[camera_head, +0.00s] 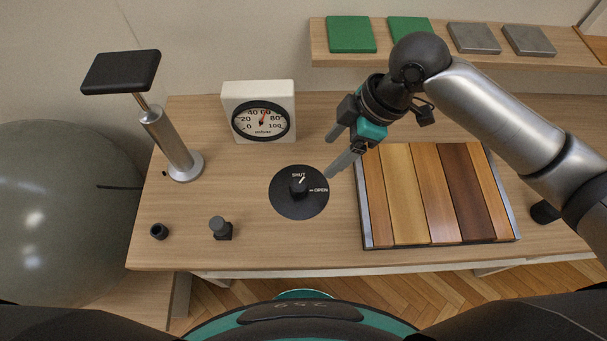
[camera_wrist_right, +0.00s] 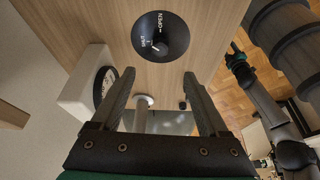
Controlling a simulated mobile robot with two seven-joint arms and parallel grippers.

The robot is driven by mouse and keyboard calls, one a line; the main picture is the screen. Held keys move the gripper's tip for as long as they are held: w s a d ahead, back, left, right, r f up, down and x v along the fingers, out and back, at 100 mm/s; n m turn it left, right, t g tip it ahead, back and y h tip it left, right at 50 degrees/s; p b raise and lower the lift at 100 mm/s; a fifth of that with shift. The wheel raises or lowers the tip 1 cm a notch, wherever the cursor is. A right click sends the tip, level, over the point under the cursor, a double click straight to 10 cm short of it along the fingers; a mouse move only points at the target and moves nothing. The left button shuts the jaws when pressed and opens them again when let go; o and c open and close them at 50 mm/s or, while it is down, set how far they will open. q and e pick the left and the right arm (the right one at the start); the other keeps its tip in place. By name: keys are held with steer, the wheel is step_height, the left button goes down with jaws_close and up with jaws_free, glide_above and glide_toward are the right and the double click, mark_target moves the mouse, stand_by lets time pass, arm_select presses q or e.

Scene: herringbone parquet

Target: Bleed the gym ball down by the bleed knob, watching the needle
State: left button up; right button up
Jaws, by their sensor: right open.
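The bleed knob (camera_head: 298,188) is a round black dial on the table, marked SHUT and OPEN. Its white pointer is close to SHUT, turned slightly towards OPEN. It also shows in the right wrist view (camera_wrist_right: 157,42). The gauge (camera_head: 262,120) is a white box; its needle points near 60. The grey gym ball (camera_head: 50,215) is at the left, partly cut off. My right gripper (camera_head: 334,152) is open and empty, above and to the right of the knob. A dark and teal arm end, apparently my left gripper (camera_wrist_right: 237,62), shows small in the right wrist view.
A pump (camera_head: 168,140) with a black handle stands left of the gauge. A small dark fitting (camera_head: 220,229) and a black ring (camera_head: 158,231) are near the front left. A framed panel of wood strips (camera_head: 435,195) lies right of the knob. A shelf (camera_head: 385,58) with tiles is behind.

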mark_target(301, 185)
steer(key=b+x, duration=0.4)
steer(key=x, duration=1)
steer(key=shift+a, duration=0.1)
jaws_close()
